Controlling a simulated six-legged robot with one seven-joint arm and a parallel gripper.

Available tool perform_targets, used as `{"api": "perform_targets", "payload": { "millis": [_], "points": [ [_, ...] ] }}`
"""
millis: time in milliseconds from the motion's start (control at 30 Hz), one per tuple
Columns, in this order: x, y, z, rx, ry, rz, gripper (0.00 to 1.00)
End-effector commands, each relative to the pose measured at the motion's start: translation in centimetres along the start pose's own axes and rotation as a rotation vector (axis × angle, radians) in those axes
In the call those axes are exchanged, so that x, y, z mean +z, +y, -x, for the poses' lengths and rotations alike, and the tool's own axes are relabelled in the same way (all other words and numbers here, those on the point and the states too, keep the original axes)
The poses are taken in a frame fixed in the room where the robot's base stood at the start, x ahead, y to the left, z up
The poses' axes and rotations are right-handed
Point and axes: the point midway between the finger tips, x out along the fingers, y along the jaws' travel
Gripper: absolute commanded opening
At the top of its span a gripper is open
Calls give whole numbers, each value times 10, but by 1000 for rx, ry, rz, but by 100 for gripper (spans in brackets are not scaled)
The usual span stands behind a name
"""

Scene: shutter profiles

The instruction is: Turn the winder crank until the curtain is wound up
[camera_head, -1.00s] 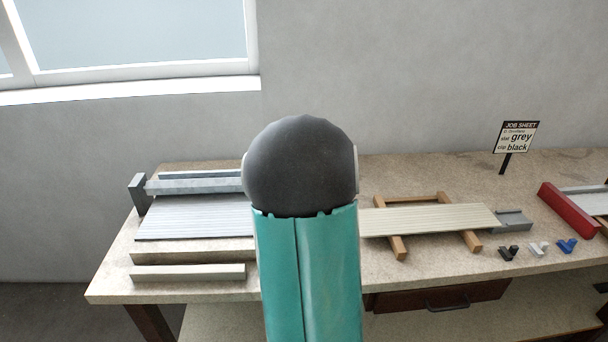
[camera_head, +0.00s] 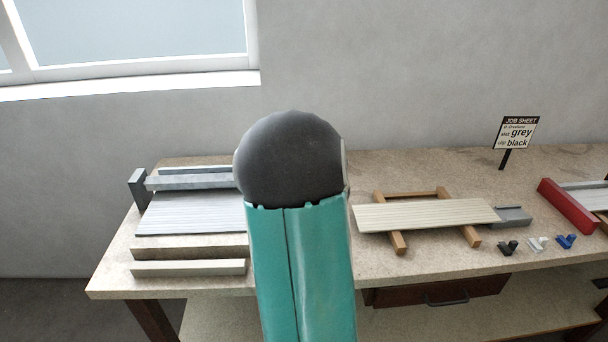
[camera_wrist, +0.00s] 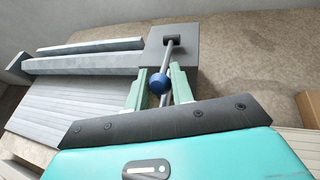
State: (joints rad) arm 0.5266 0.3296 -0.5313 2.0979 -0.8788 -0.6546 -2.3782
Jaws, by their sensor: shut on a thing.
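The winder crank shows in the wrist view as a thin grey rod (camera_wrist: 168,58) with a blue knob (camera_wrist: 158,84), below a dark grey end block (camera_wrist: 185,42). My gripper (camera_wrist: 160,80) has its two pale green fingers on either side of the knob, shut on it. The grey slatted curtain (camera_wrist: 70,105) lies flat on the left, beside the grey rails; it also shows in the head view (camera_head: 190,215). In the head view my arm hides the gripper, the crank and the right end of the curtain.
A pale slatted panel (camera_head: 425,216) rests on wooden supports to the right. Several small clips, including a blue one (camera_head: 566,241), lie near a red bar (camera_head: 568,205). A job sheet (camera_head: 520,131) stands at the back. A pale bar (camera_head: 188,268) lies along the front edge.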

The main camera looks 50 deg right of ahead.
Motion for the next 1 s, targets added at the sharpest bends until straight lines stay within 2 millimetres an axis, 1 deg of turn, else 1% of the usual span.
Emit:
{"api": "perform_targets", "payload": {
  "millis": [33,967,1000],
  "points": [
    [-5,3,-1,4,11,1,0],
    [-4,6,-2,11,9,4,0],
    [-4,7,-2,12,9,4,25]
  ]
}}
